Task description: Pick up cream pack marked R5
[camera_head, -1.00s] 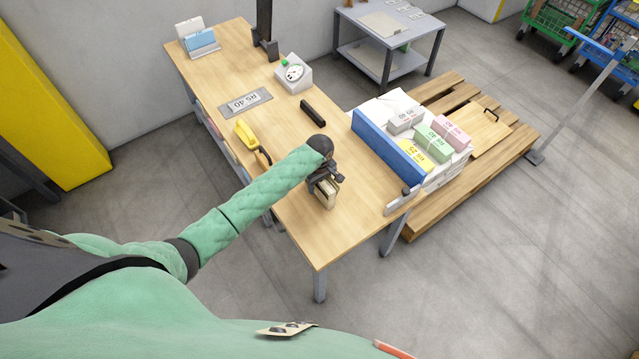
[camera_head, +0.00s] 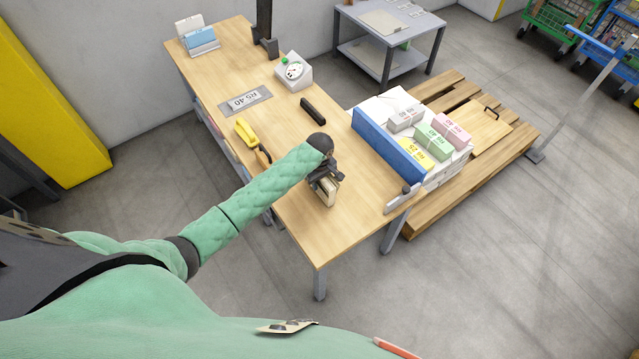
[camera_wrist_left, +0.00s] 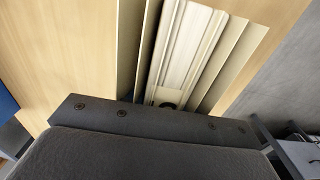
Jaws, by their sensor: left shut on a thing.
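The cream pack (camera_head: 328,194) is at the near part of the wooden table, under my left gripper (camera_head: 325,183). My left gripper is shut on it from above. In the left wrist view the cream pack (camera_wrist_left: 195,45) shows as pale layered edges between long cream-coloured sides, with the dark gripper body below. Its R5 marking cannot be read in either view. I cannot tell whether the pack touches the table or is slightly above it. My right gripper is not in view.
A blue panel (camera_head: 388,147) stands along the table's right edge, beside stacked packs including a pink one (camera_head: 451,130) and a green one (camera_head: 433,142). A yellow stapler-like object (camera_head: 246,132), black bar (camera_head: 312,111) and white dial device (camera_head: 292,72) sit farther back on the table.

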